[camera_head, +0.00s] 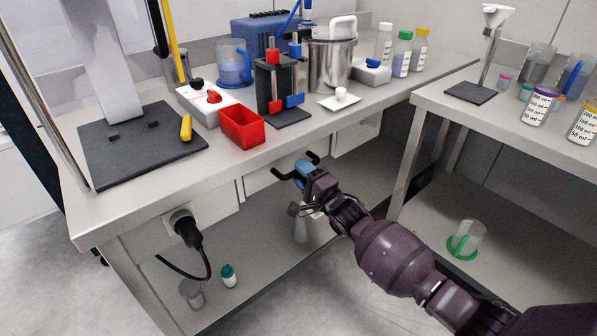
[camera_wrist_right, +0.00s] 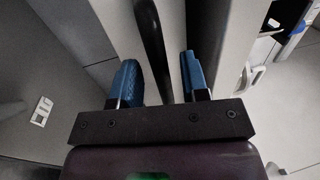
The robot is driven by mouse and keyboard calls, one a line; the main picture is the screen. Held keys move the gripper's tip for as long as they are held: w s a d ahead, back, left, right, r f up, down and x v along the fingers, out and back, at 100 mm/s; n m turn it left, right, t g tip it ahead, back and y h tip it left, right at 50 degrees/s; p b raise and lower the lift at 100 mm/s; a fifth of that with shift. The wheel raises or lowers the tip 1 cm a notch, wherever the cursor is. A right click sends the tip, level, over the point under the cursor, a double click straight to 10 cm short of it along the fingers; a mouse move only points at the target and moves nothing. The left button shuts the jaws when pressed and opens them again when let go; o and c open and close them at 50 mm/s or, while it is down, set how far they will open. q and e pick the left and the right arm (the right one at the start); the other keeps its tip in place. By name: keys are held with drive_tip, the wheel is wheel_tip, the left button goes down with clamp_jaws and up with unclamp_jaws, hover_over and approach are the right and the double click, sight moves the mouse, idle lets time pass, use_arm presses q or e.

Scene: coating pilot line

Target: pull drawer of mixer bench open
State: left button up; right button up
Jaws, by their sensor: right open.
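The mixer bench (camera_head: 240,163) has a light grey drawer (camera_head: 259,180) under its top. The drawer front appears in line with the underside of the bench, and I see no gap showing it pulled out. Its black bar handle (camera_head: 280,173) is partly covered by my right gripper (camera_head: 302,168). In the right wrist view the handle (camera_wrist_right: 151,45) runs between the blue fingertips of my open right gripper (camera_wrist_right: 160,70). Space shows on the right side of the bar, so the fingers are around it but not closed on it. My left gripper is not in view.
On the bench stand a red bin (camera_head: 242,128), a steel pot (camera_head: 331,66) and a black-and-red stand (camera_head: 280,88). A black plug and cable (camera_head: 188,231) hang at the left front. A second bench (camera_head: 520,125) stands to the right.

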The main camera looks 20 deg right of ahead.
drive_tip(key=shift+w+a+r, duration=0.15)
drive_tip(key=shift+w+a, duration=0.05)
drive_tip(key=shift+w, duration=0.35)
drive_tip(key=shift+c, duration=0.4)
clamp_jaws()
